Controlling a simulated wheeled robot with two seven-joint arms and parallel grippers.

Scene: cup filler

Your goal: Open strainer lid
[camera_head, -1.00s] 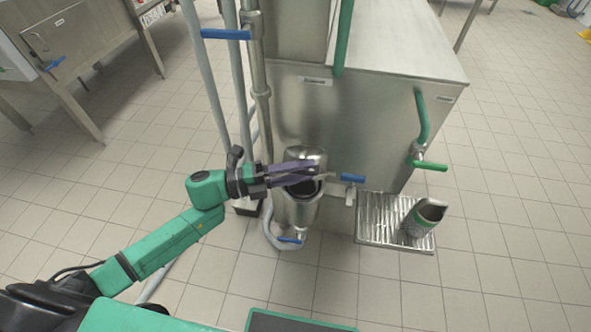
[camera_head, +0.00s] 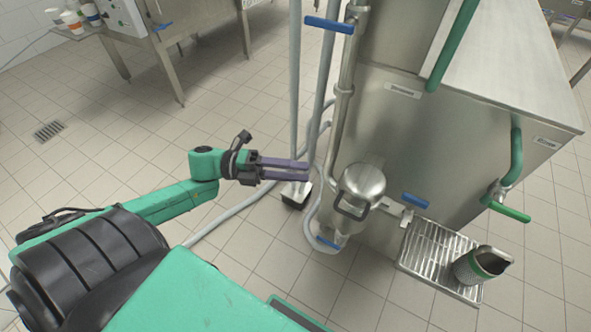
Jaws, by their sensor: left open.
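The metal strainer (camera_head: 361,215) stands against the front of the steel tank, right of centre. Its rounded, shiny lid (camera_head: 364,180) looks closed, with a dark loop handle (camera_head: 352,211) at the front. My left gripper (camera_head: 308,170) is to the left of the strainer, apart from it. Its two purple-grey fingers point right towards the lid, with a gap between them and nothing held. My right gripper is not in view.
Pipes with a blue valve handle (camera_head: 329,24) rise behind the strainer. Right of it are another blue handle (camera_head: 415,201), a green-handled tap (camera_head: 506,211) and a drip tray (camera_head: 416,262) holding a green-banded metal cup (camera_head: 482,263).

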